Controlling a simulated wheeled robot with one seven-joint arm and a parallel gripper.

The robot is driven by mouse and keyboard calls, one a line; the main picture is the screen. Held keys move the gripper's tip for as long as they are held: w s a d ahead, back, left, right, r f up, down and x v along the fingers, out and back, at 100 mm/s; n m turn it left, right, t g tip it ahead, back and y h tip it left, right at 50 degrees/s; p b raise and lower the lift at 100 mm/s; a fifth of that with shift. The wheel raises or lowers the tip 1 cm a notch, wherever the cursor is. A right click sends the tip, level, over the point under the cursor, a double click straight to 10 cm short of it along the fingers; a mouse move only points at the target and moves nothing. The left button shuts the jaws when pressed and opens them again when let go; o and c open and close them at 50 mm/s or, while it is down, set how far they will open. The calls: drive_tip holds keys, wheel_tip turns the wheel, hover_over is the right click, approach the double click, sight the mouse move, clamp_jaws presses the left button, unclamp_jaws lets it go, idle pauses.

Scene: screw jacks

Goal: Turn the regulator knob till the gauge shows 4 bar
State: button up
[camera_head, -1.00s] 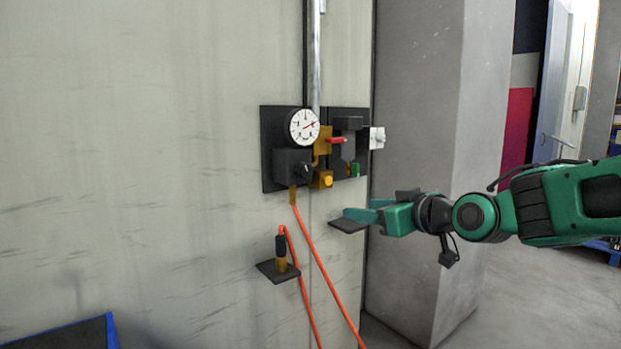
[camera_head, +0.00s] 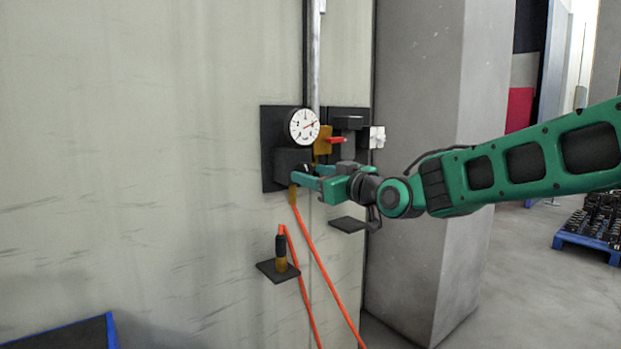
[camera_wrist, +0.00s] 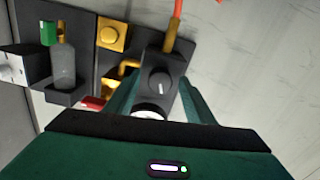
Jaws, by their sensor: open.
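The round white gauge (camera_head: 303,126) with a red needle sits at the top of the black wall panel; the needle points to the upper right, but its numbers are too small to read. Below it is the dark regulator block (camera_head: 287,163). Its black knob, with a white mark, shows in the wrist view (camera_wrist: 160,82). My gripper (camera_head: 300,176) is open in front of the block, and its fingers mostly hide the knob in the head view. In the wrist view my gripper (camera_wrist: 158,92) has a green finger on either side of the knob; I cannot tell whether they touch it.
A red-handled valve (camera_head: 336,140) and a bottle-like unit (camera_wrist: 62,65) sit beside the regulator. Orange hoses (camera_head: 318,258) hang below. Small black shelves (camera_head: 278,271) jut from the wall. A grey pillar (camera_head: 425,100) stands right.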

drive_tip(key=shift+w+a, duration=0.35)
drive_tip(key=shift+w, duration=0.05)
drive_tip(key=c, duration=1.1)
drive_tip(key=shift+o, duration=0.2)
drive_tip(key=shift+m, duration=0.3)
drive_tip(key=m, duration=1.2)
drive_tip(key=shift+d+r+m, duration=0.1)
drive_tip(key=shift+m, duration=0.3)
